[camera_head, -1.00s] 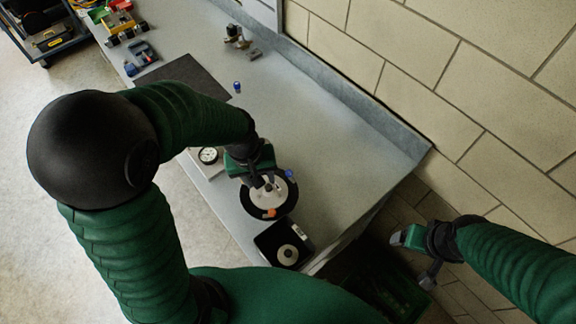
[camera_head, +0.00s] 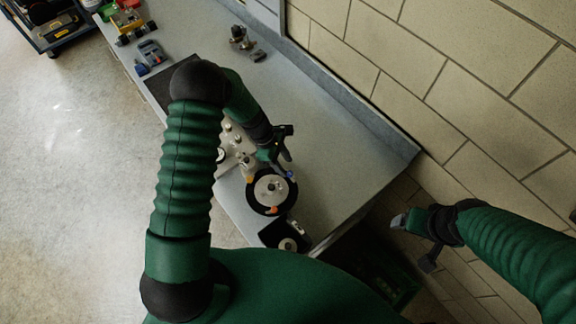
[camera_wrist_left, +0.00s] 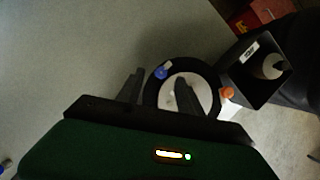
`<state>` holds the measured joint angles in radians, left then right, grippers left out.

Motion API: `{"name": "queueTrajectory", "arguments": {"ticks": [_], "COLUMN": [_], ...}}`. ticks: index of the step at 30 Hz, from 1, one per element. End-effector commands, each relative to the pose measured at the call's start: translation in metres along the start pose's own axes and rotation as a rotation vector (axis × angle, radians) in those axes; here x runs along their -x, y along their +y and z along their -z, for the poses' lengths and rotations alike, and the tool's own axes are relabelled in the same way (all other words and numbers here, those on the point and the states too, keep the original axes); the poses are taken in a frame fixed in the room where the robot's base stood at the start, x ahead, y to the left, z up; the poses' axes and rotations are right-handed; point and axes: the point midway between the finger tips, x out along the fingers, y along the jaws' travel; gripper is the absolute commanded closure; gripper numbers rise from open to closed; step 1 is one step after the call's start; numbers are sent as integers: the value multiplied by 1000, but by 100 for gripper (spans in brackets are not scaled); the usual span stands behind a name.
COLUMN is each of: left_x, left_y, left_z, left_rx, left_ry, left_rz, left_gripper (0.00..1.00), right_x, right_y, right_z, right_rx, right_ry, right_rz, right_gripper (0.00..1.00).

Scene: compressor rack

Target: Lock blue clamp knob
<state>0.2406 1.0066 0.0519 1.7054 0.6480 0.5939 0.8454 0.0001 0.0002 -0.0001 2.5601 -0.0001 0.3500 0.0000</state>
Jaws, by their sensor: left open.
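The blue clamp knob (camera_head: 290,174) sits on the right rim of a round black fixture (camera_head: 259,203) with a pale disc in its middle. In the left wrist view the blue knob (camera_wrist_left: 161,72) is at the upper left of the ring, close to one finger. An orange knob (camera_head: 271,209) is on the opposite side of the ring and shows in the wrist view too (camera_wrist_left: 227,94). My left gripper (camera_head: 286,155) is open and empty, just behind the blue knob. In the wrist view its fingers (camera_wrist_left: 159,92) reach over the ring.
A black box with a pale round part (camera_head: 288,244) stands in front of the fixture, near the bench end. Metal fittings (camera_head: 243,42) and a toy-coloured tool set (camera_head: 128,22) lie at the back. The bench's right side (camera_head: 345,165) is clear.

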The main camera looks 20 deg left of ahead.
Motion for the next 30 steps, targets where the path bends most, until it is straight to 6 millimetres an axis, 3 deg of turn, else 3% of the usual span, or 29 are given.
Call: {"name": "queueTrajectory", "arguments": {"ticks": [6, 15, 25, 30], "left_x": [-32, -38, -37, -37], "left_y": [-1, 0, 0, 1], "left_z": [0, 0, 0, 0], "left_rx": [0, -1, -2, -2], "left_ry": [0, 1, 1, 0], "left_rz": [0, -1, -2, -3], "left_gripper": [57, 57, 99, 100], "right_x": [10, 10, 10, 10], "right_y": [0, 0, 0, 0], "right_z": [2, 2, 2, 2], "right_rx": [0, 0, 0, 0], "right_ry": [0, 0, 0, 0], "right_rz": [0, 0, 0, 0], "right_gripper": [22, 22, 22, 22]}}
